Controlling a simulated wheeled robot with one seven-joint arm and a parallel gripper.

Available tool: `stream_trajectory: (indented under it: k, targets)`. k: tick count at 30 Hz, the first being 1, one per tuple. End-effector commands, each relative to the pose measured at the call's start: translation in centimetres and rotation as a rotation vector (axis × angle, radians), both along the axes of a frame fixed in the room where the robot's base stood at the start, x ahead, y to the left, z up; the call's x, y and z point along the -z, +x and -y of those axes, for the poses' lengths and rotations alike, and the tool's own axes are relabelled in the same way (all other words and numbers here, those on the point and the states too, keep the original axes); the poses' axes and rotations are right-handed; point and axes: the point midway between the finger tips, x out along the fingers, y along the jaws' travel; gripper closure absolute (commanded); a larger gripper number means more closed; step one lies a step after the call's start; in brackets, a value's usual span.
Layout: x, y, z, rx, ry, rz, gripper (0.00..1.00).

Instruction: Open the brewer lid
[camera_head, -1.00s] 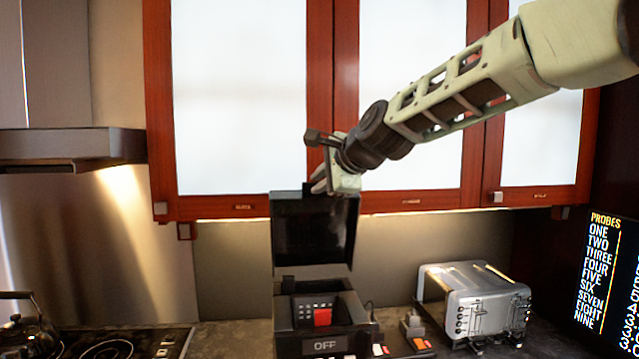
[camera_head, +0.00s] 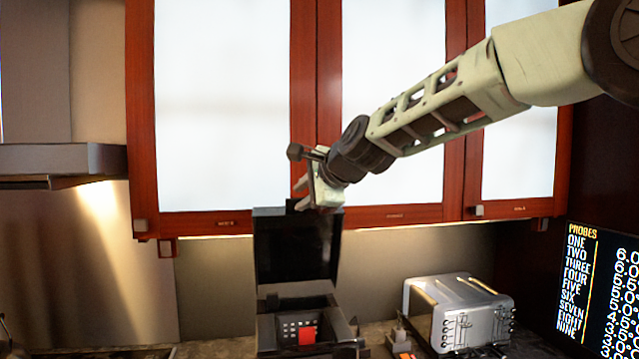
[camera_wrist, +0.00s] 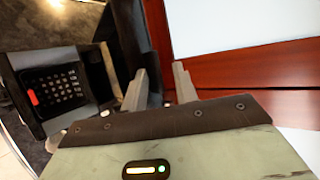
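The black brewer (camera_head: 268,333) stands on the counter, with a red patch and a grid of holes inside. Its lid (camera_head: 297,245) is raised and stands about upright above the body. My gripper (camera_head: 302,194) is at the lid's top edge, in front of the wall cabinets. In the wrist view my gripper (camera_wrist: 160,74) has its two fingers apart, with a gap between them. The dark lid (camera_wrist: 128,35) is beside the left finger there. I cannot tell whether they touch. The brewer's open interior (camera_wrist: 62,88) shows at the left.
A silver toaster (camera_head: 462,312) stands right of the brewer. Red-framed wall cabinets (camera_head: 305,110) hang close behind and above the lid. A range hood (camera_head: 60,162) is at the left. A dark screen with text (camera_head: 600,290) is at the right.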

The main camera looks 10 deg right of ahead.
Motion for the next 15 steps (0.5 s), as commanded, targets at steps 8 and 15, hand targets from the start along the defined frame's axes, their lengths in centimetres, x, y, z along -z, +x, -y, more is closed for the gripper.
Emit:
stream_trajectory:
  k: [8,15]
  targets:
    - [-2.2,-4.0,1.8,0.002,0.0,0.006,0.69]
    - [-4.9,-8.5,3.9,0.004,0.002,0.009,0.69]
